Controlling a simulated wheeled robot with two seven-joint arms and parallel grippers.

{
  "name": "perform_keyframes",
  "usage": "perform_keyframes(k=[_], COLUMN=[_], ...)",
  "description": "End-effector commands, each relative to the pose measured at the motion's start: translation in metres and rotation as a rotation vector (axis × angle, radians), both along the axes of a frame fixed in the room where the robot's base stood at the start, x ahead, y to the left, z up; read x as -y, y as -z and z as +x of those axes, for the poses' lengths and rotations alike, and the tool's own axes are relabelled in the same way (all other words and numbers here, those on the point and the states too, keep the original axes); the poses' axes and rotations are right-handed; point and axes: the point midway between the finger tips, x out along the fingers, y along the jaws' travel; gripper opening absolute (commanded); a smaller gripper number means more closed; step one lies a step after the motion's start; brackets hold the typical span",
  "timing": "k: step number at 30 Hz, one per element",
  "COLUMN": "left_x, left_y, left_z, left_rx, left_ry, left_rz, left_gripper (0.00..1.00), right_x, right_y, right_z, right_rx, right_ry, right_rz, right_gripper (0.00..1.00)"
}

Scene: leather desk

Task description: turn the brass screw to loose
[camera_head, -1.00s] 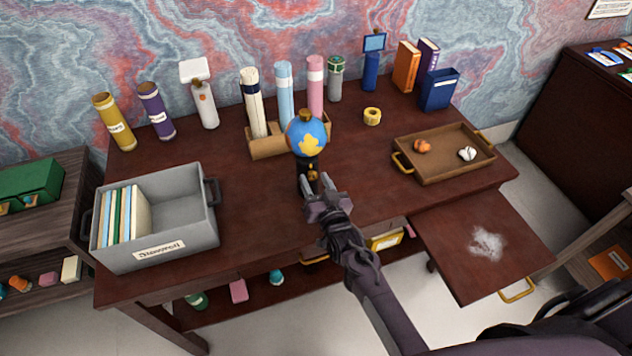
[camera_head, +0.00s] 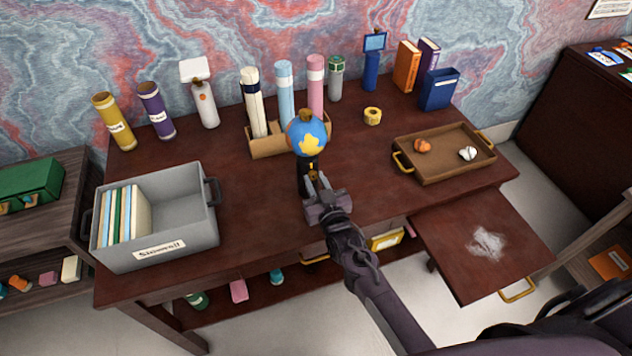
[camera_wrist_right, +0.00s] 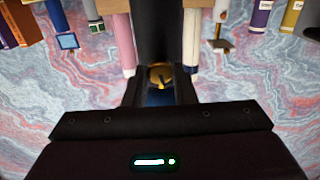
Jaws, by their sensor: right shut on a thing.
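The brass screw (camera_wrist_right: 160,76) shows in the right wrist view on the black stand, between the fingers of my right gripper (camera_wrist_right: 160,92). In the head view the screw is a small brass spot (camera_head: 312,175) on the front of the black stand (camera_head: 306,163) under a blue globe (camera_head: 306,136) with a yellow patch. My right gripper (camera_head: 318,183) reaches the stand from the front and is shut on the screw. The finger contact is small and partly hidden. A dark line crosses the screw's face. My left gripper is not in view.
A grey bin (camera_head: 190,222) with folders stands at the left. A brown tray (camera_head: 445,172) with small items lies at the right. A holder with rolled tubes (camera_head: 268,147) stands close behind the globe. The desk between globe and tray is clear.

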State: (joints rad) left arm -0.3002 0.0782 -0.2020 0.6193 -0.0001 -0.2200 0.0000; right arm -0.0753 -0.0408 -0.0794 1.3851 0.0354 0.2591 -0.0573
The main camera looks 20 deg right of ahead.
Motion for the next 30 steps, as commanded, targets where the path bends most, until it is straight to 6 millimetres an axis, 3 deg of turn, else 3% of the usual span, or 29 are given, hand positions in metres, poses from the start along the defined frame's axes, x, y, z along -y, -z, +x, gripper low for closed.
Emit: perform_keyframes(k=[30], left_x=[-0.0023], left_y=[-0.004], left_z=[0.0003], left_rx=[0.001], left_ry=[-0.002], left_rz=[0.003], left_gripper=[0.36], right_x=[0.0], right_y=[-0.0007], right_z=[0.0003], right_rx=[0.042], right_ry=[-0.001], right_rz=[-0.96], right_gripper=[0.01])
